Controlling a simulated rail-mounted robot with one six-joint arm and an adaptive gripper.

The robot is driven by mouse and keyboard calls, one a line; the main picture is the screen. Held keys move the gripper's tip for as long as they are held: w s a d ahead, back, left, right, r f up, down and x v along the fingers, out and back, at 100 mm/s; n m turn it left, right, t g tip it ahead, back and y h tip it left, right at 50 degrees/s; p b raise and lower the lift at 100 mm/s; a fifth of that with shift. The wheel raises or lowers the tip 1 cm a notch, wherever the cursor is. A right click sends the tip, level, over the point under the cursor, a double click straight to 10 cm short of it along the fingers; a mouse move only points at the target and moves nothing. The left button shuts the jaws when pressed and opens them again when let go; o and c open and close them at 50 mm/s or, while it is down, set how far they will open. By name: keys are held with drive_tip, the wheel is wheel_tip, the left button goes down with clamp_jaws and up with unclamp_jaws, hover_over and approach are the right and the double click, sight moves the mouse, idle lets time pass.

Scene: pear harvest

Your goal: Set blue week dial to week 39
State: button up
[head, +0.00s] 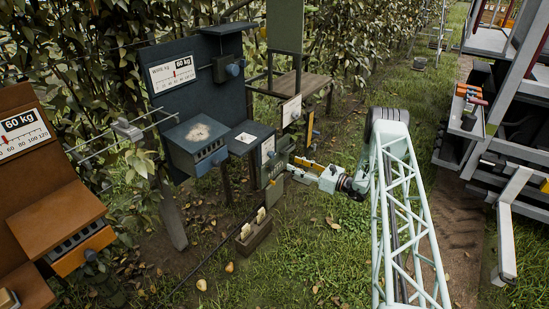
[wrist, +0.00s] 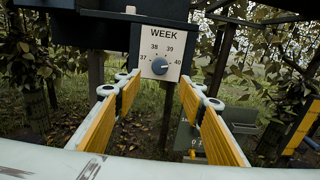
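The blue week dial (wrist: 160,65) is a round blue knob on a white plate marked WEEK, with 37, 38, 39 and 40 around it. It sits near the top centre of the wrist view; which number its pointer faces is too small to tell. My gripper (wrist: 160,88) is open and empty, its two yellow-padded fingers spread either side below the dial, apart from it. In the head view my gripper (head: 303,168) reaches left towards the dark blue stand (head: 205,95), and the dial itself is hard to make out.
A grey panel (wrist: 200,142) stands low behind the right finger. In the head view, a brown stand (head: 50,215) is at the left, a small wooden box (head: 253,236) sits on the ground, and grass lies open in front. A dark cart with trays (head: 468,120) is at the right.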

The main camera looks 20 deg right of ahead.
sight(274, 156)
drive_tip(key=shift+b+x, duration=0.4)
drive_tip(key=shift+x, duration=6.2)
drive_tip(key=c, duration=0.8)
drive_tip(key=shift+c, duration=0.2)
drive_tip(key=shift+n+b, duration=0.5)
drive_tip(key=shift+b, duration=0.15)
drive_tip(key=n+b, duration=0.3)
drive_tip(key=shift+d+f+n+b, duration=0.1)
drive_tip(key=shift+n+b, duration=2.25)
drive_tip(key=shift+n, duration=0.55)
